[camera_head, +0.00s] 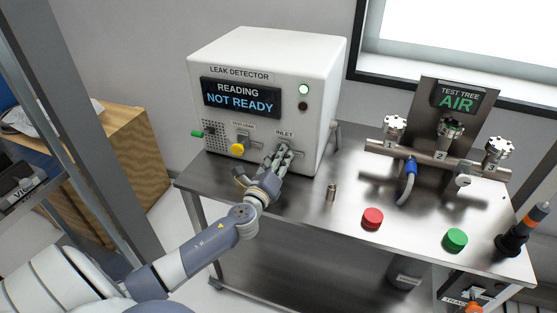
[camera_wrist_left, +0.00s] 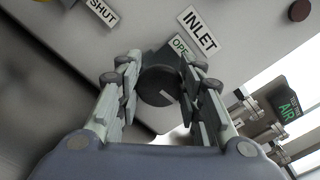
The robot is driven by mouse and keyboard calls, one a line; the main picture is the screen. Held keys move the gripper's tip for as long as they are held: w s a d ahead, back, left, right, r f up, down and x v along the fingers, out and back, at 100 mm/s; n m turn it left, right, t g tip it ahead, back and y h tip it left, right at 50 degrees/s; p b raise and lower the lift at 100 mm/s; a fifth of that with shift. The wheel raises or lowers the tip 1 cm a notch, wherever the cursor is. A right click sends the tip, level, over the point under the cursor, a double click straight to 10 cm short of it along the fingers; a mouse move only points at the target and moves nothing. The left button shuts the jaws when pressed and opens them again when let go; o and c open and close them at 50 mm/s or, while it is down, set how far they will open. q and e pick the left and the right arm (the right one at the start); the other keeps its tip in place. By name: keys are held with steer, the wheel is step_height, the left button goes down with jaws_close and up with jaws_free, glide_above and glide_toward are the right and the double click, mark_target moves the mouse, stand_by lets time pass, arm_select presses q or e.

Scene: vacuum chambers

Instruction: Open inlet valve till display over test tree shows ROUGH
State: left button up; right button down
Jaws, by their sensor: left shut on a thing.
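The white leak detector (camera_head: 265,85) stands on the steel bench; its display (camera_head: 240,97) reads READING NOT READY. My left gripper (camera_head: 281,154) is at its front, below the INLET label, shut on the inlet valve's dark knob. In the left wrist view the fingers of the gripper (camera_wrist_left: 160,95) are on both sides of the inlet valve (camera_wrist_left: 158,88). Labels INLET, SHUT and a partly covered OPEN show around it. The display over the test tree (camera_head: 456,98) reads AIR in green. My right gripper is not in view.
The test tree (camera_head: 440,155) carries three numbered valves and a hose with a blue fitting (camera_head: 410,168). A yellow knob (camera_head: 237,149) is left of my gripper.

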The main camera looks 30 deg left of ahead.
arm_select(q)
steer(key=n+b, duration=0.1)
steer(key=n, duration=0.8)
steer(key=shift+a+n, duration=0.1)
steer(key=shift+n, duration=0.3)
steer(key=n, duration=0.3)
steer(key=shift+n, duration=0.3)
steer(key=shift+f+n+p, duration=0.1)
steer(key=shift+n+p, duration=0.4)
steer(key=shift+n, duration=1.3)
steer(key=o, duration=1.1)
